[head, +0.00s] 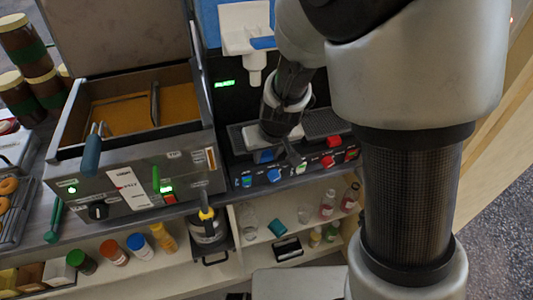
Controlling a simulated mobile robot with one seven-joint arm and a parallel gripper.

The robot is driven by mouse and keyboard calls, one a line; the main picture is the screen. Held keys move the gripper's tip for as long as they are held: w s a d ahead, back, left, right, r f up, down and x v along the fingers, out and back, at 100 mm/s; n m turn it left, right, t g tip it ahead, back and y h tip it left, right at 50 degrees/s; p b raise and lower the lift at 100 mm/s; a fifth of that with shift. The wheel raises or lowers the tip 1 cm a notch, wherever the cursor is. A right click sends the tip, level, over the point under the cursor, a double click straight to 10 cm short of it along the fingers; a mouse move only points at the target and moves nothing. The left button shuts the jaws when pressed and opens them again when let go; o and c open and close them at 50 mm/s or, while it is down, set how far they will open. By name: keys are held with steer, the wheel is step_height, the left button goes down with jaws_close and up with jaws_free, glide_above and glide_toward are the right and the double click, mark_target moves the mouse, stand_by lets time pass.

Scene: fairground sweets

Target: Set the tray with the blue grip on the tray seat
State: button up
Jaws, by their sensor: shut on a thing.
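My gripper (279,152) points down at the front of the dispensing machine and is shut on the tray's blue grip (264,156). The light grey tray (254,134) extends behind the grip, under the white nozzle, and is partly hidden by my gripper. It lies at or just above the machine's ledge; I cannot tell whether it touches. A dark textured surface (323,122) shows on the ledge to the right of my gripper. The tray seat itself is not clearly visible, as the tray and my wrist cover that area.
The white nozzle (254,75) hangs above the tray. Coloured knobs (327,161) line the panel below the ledge. A fryer (135,155) with a blue-handled tool stands to the left. A lower shelf (190,272) holds bottles and jars. My arm blocks the right side.

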steer(key=shift+f, duration=0.15)
steer(key=o, duration=1.2)
steer(key=shift+o, duration=0.2)
steer(key=p+v, duration=0.9)
steer(key=v, duration=0.8)
steer(key=s+d+r+m+t+h, duration=0.1)
steer(key=s+d+r+m, duration=0.2)
steer(key=s+d+r, duration=0.8)
steer(key=v, duration=0.3)
steer(key=shift+r, duration=0.35)
